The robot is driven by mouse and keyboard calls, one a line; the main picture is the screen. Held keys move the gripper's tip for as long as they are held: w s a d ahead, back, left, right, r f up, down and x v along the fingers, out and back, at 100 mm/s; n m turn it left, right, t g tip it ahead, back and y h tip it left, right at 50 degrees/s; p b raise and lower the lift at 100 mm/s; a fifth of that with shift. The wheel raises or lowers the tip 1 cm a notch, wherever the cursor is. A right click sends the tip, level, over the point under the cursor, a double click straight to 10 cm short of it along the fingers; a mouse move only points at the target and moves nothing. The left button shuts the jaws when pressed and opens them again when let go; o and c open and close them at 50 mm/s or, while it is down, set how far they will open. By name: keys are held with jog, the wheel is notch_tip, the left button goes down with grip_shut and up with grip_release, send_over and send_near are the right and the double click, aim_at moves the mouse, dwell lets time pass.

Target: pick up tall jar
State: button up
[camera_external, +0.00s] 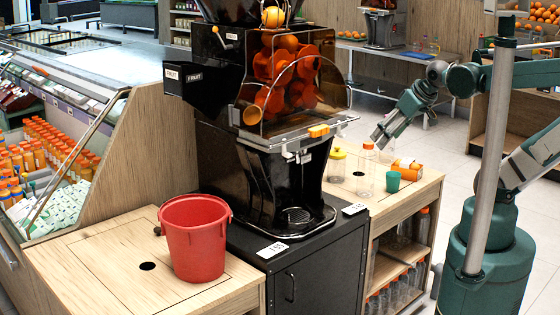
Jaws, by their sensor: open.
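A tall clear jar with an orange cap (366,174) stands upright on the wooden counter to the right of the juicer. My gripper (378,140) is open and reaches in from the right, close to the jar's cap at about the same height in the picture. No jar is held in it. I cannot tell from this one view whether the fingers touch the cap or how far apart they are in depth.
A shorter jar with a yellow lid (337,166) stands left of the tall jar. A green cup (393,182) and an orange carton (407,170) stand close on its right.

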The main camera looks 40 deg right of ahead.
dwell(0.3)
jog(key=m+g+h+p, duration=0.35)
jog(key=m+p, duration=0.25)
jog(key=m, duration=0.4)
send_near(336, 153)
jog(key=s+d+f, duration=0.1)
jog(key=d+f, duration=0.1)
jog(key=w+f, duration=0.1)
jog(key=f, duration=0.1)
jog(key=w+d+f+m+g, duration=0.1)
jog(key=f, duration=0.1)
jog(key=w+f+m+p, duration=0.1)
jog(key=w+f, duration=0.1)
jog(key=f, duration=0.1)
jog(key=shift+w+d+g, duration=0.1)
jog(key=shift+d+g, duration=0.1)
jog(key=shift+g, duration=0.15)
jog(key=shift+w+d+f+m+h, duration=0.1)
jog(key=shift+w+f+m+h, duration=0.15)
jog(key=shift+f+m, duration=0.25)
jog(key=shift+f, duration=0.15)
